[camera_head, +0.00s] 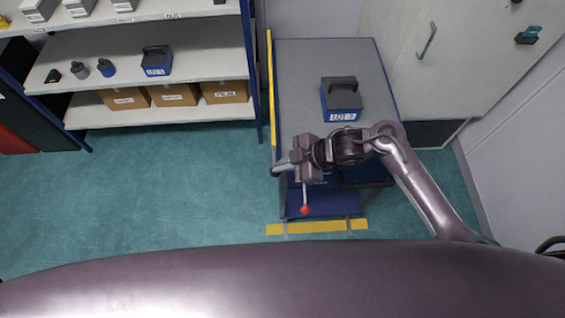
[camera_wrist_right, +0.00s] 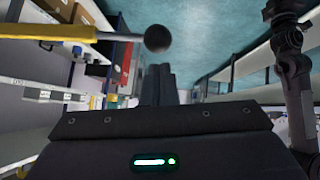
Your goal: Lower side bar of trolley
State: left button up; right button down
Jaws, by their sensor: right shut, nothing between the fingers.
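The trolley (camera_head: 300,75) has a grey top and a blue frame and stands right of the shelves. Its yellow side bar (camera_head: 271,85) runs along the left edge, raised beside the top. In the right wrist view a yellow bar (camera_wrist_right: 55,31) with a grey end and a black ball knob (camera_wrist_right: 158,38) crosses the upper left. My right gripper (camera_head: 283,168) is at the trolley's near left corner, close to the bar's near end. Its dark fingers (camera_wrist_right: 158,85) are together and empty, and the knob appears apart from them. My left gripper is not in view.
A blue and dark case (camera_head: 341,99) with a handle sits on the trolley top. A rod with a red ball (camera_head: 305,210) hangs near my right wrist. Shelves with boxes (camera_head: 172,94) stand left. A white cabinet (camera_head: 470,60) stands right. The green floor (camera_head: 170,190) left is clear.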

jog(key=shift+w+f, duration=0.1)
jog(key=shift+f, duration=0.4)
notch_tip(320, 180, down, 9)
jog(key=b, duration=0.6)
jog(key=shift+s+r, duration=0.15)
jog(key=shift+s, duration=0.05)
jog(key=shift+d, duration=0.1)
